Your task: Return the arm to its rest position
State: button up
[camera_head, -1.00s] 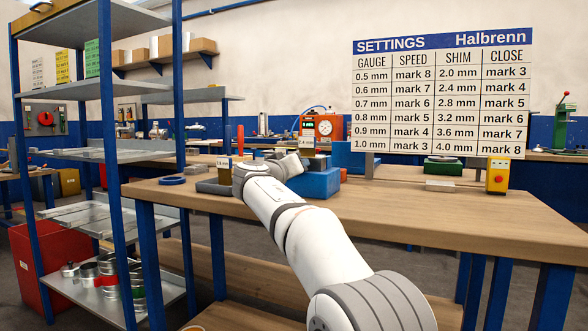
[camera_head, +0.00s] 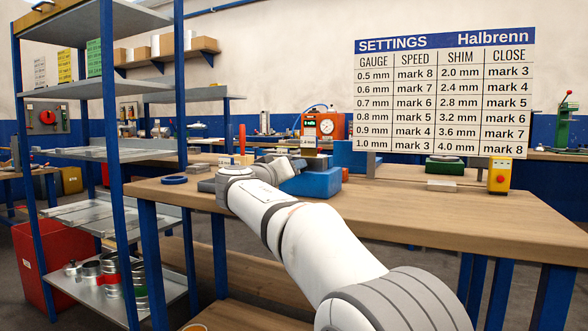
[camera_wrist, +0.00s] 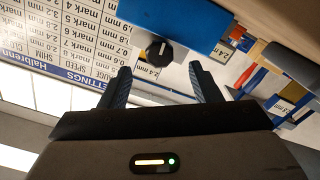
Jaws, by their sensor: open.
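My arm (camera_head: 310,240) reaches from the lower right over the wooden workbench (camera_head: 420,207), bent at the wrist near the blue block. My gripper (camera_wrist: 162,76) is open in the wrist view, with its two dark fingers apart and nothing held between them. Beyond the fingers are a black knob (camera_wrist: 158,50) and a blue machine part (camera_wrist: 175,20). In the head view the fingertips are too small and covered to make out.
A blue block (camera_head: 318,183) stands close beside my wrist. A settings board (camera_head: 445,95) and a yellow box with a red button (camera_head: 500,176) stand at the bench's back. A blue-framed shelf rack (camera_head: 112,150) is at left. The bench's right side is clear.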

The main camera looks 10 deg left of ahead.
jog(key=shift+v, duration=1.05)
jog(key=shift+d+r+p, duration=0.15)
jog(key=shift+d+p, duration=0.05)
jog(key=shift+p, duration=0.15)
jog(key=s+d+r+g+p, duration=0.1)
jog(key=s+d+g+p, duration=0.4)
jog(key=d+p, duration=0.5)
jog(key=s+d+r+g+p, duration=0.2)
jog(key=s+d+g+p, duration=0.2)
jog(key=s+d+p, duration=0.55)
jog(key=s+d+g+y+p, duration=0.2)
jog(key=s+y+p, duration=0.1)
jog(key=s+p, duration=0.7)
jog(key=s+d+m+g+y+p, duration=0.1)
jog(key=s+d+g+y+p, duration=0.2)
jog(key=s+p, duration=0.7)
jog(key=s, duration=0.3)
jog(key=shift+s+d+r+m, duration=0.15)
jog(key=shift+s+r+m, duration=0.15)
jog(key=shift+s+r, duration=0.1)
